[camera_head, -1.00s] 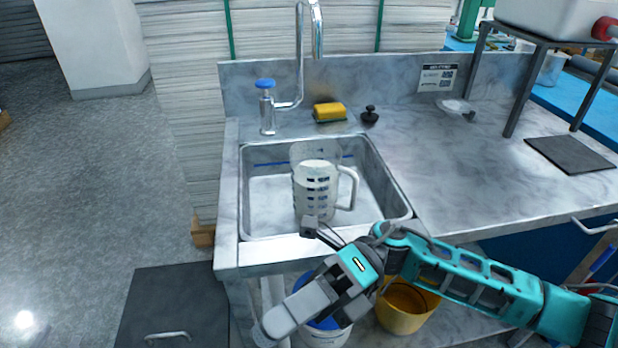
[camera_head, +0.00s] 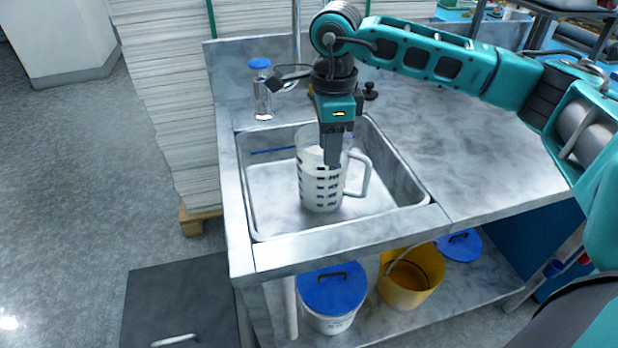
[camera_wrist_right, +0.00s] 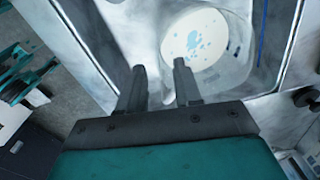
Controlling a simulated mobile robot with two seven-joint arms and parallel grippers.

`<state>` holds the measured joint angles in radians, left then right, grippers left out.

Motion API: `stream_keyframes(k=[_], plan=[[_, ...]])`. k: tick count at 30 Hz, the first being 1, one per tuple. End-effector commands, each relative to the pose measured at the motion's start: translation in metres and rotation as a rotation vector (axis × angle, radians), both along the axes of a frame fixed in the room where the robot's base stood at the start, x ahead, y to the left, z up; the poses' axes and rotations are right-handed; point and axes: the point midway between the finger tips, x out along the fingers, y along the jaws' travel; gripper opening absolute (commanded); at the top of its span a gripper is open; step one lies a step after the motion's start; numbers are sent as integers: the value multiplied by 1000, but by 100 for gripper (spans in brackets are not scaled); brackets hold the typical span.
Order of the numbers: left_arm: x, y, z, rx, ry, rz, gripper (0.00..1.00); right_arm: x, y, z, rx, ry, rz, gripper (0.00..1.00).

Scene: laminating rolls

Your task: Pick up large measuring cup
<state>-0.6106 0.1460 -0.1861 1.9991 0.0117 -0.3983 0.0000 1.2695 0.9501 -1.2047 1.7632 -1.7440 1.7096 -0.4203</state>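The large measuring cup (camera_head: 318,186) is clear with dark blue markings. It stands upright in the sink basin (camera_head: 375,205), with its handle to the right. In the right wrist view the cup (camera_wrist_right: 195,42) appears from above as a round pale shape with blue spots, beyond the fingertips. My right gripper (camera_head: 332,158) points down over the cup and hides part of its rim. Its two fingers (camera_wrist_right: 160,68) are apart, with nothing visibly held between them. Whether a finger touches the cup I cannot tell. My left gripper is not in view.
A blue-capped bottle (camera_head: 262,90) stands behind the sink's left corner. My right arm covers part of the back counter. A blue-lidded bucket (camera_head: 332,298) and a yellow bucket (camera_head: 408,280) sit on the shelf below. The counter (camera_head: 480,150) right of the sink is mostly clear.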

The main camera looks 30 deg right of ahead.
Motion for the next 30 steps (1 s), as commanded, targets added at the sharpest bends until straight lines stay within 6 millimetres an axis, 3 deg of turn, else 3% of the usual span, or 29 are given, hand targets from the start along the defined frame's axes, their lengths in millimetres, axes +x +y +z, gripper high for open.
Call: stream_keyframes(k=[16,25,30], plan=[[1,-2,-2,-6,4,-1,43,1,-3,-68,1,3,-1,34],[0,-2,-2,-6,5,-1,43,2,-3,-73,2,1,0,34],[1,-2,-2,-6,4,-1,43,2,-3,-73,2,1,0,18]])
